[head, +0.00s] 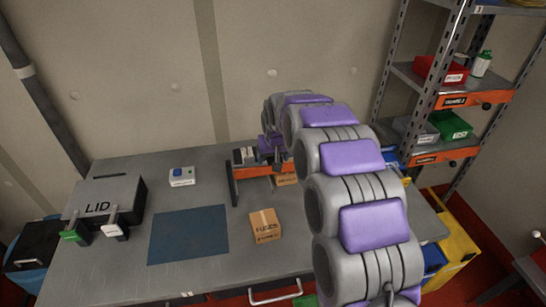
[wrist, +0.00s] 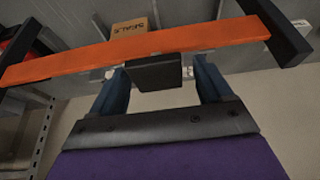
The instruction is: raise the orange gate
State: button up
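The orange gate (head: 262,171) is a flat bar on dark posts at the back right of the grey workbench; my arm hides its right part. In the wrist view the orange bar (wrist: 80,62) spans the top, with a black tab (wrist: 156,72) at its middle. My gripper (wrist: 162,72) is open, with one blue finger on each side of the tab. A gap shows between the tab and the right finger; contact on the left is unclear. My arm mostly hides the gripper in the head view.
A cardboard box marked SEALS (wrist: 130,25) is beyond the bar. A FUSES box (head: 265,225), a blue mat (head: 189,235), a blue-button box (head: 182,177) and a black LID case (head: 104,199) are on the bench. Shelves (head: 440,90) stand at right.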

jog(key=p+v, duration=0.2)
jog(key=v, duration=1.5)
jog(key=shift+p, duration=0.3)
jog(key=shift+d+r, duration=0.1)
jog(key=s+d+f+m+g+h, duration=0.1)
jog(key=s+d, duration=0.5)
jog(key=s, duration=0.4)
jog(key=s+d+g, duration=0.2)
jog(key=s+d, duration=0.4)
jog(key=s, duration=0.3)
jog(key=s+d+f+g, duration=0.1)
jog(key=s+f, duration=0.1)
jog(key=s, duration=0.6)
jog(key=s+d+f+m+g, duration=0.1)
jog(key=s+d+f, duration=0.1)
jog(key=s, duration=0.6)
jog(key=s+d+f+m+g, duration=0.1)
jog(key=s+d+f, duration=0.1)
jog(key=s, duration=0.6)
jog(key=shift+s+d+f, duration=0.2)
jog(key=shift+s+f, duration=0.05)
jog(key=shift+f, duration=0.05)
